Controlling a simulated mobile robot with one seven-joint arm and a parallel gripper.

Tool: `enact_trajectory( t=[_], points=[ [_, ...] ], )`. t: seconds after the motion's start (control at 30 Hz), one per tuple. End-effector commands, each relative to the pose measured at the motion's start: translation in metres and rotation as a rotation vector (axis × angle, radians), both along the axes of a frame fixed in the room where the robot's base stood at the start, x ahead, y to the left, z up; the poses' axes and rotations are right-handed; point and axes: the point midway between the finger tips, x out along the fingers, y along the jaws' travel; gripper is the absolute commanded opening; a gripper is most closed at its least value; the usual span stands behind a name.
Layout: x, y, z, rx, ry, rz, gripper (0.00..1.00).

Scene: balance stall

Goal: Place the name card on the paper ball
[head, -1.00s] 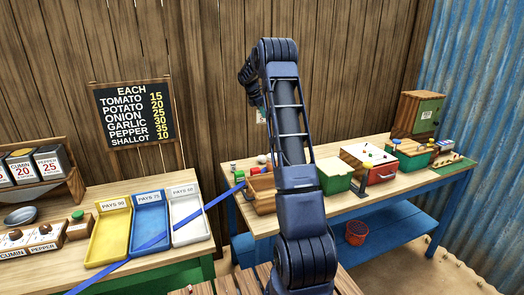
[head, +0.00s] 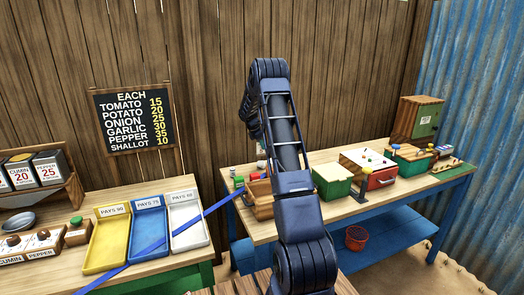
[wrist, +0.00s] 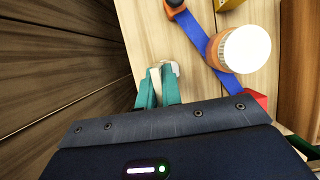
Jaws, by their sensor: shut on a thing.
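My gripper (wrist: 158,82) shows in the wrist view as two teal fingers close together. They are shut on a thin cream piece (wrist: 155,76), seen almost edge-on, which may be the name card. A small grey-white lump (wrist: 174,68) shows just beyond the right fingertip; I cannot tell whether it is the paper ball or whether it touches the fingers. In the head view my arm hides most of the gripper, which is over the back left of the right-hand table. I cannot make out the paper ball there for certain.
In the wrist view, a white-lidded orange jar (wrist: 243,50) and a blue strap (wrist: 200,38) lie right of the fingers. The plank wall is close on the left. On the right-hand table stand a wooden crate (head: 262,209), a green box (head: 332,182) and a red-drawer box (head: 381,179).

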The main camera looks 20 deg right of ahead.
Motion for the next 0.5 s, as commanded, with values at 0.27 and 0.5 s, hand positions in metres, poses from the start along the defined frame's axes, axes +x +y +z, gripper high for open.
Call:
enact_trajectory(
  t=[0.27, 0.5],
  points=[
    [0.000, 0.000, -0.027, 0.000, 0.000, 0.000, 0.00],
    [0.000, 0.000, -0.028, 0.000, 0.001, 0.000, 0.00]
  ],
)
